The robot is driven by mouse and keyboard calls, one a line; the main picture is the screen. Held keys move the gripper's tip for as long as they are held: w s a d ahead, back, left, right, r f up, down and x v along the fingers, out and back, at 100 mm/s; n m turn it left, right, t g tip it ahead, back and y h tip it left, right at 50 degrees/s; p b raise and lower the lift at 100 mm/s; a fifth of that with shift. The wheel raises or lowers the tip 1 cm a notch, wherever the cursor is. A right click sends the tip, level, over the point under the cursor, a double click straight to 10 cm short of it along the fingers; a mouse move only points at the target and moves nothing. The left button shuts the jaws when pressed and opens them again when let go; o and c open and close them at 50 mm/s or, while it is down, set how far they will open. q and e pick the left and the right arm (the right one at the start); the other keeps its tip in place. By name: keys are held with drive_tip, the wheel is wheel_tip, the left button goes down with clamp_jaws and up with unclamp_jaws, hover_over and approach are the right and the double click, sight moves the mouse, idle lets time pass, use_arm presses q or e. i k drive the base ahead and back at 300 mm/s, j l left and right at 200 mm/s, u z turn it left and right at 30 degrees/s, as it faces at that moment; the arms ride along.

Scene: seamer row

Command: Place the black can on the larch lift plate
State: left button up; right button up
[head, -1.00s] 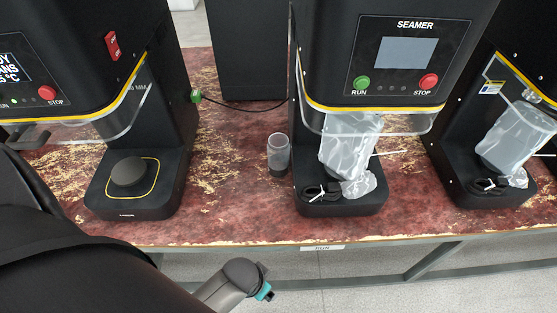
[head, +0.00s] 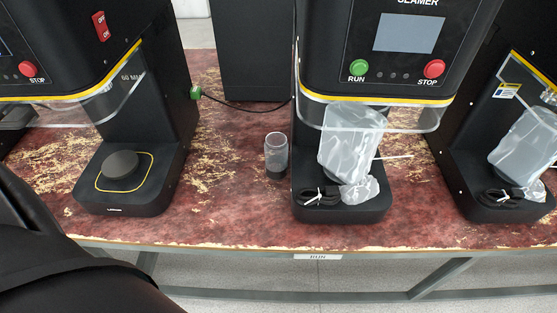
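A round dark lift plate (head: 121,164) sits inside a yellow outline on the base (head: 125,203) of the left machine. The small label on that base's front edge is too small to read surely. The plate is bare. A small upright cylinder (head: 276,150), clear or greyish above and dark at its bottom, stands on the table between the left and middle machines. It is the only can-like thing standing free; I cannot tell surely that it is the black can. Neither gripper shows; only a black part of my arm fills the lower left.
A black cable crosses the table behind the cylinder. A clear guard hangs above the left plate.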

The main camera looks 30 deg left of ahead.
sight(120, 162)
drive_tip(key=i+l+u, duration=0.25)
drive_tip(key=l, duration=0.25)
drive_tip(key=l+u, duration=0.25)
drive_tip(key=l, duration=0.25)
drive_tip(key=l+u, duration=0.2)
drive_tip(key=l, duration=0.3)
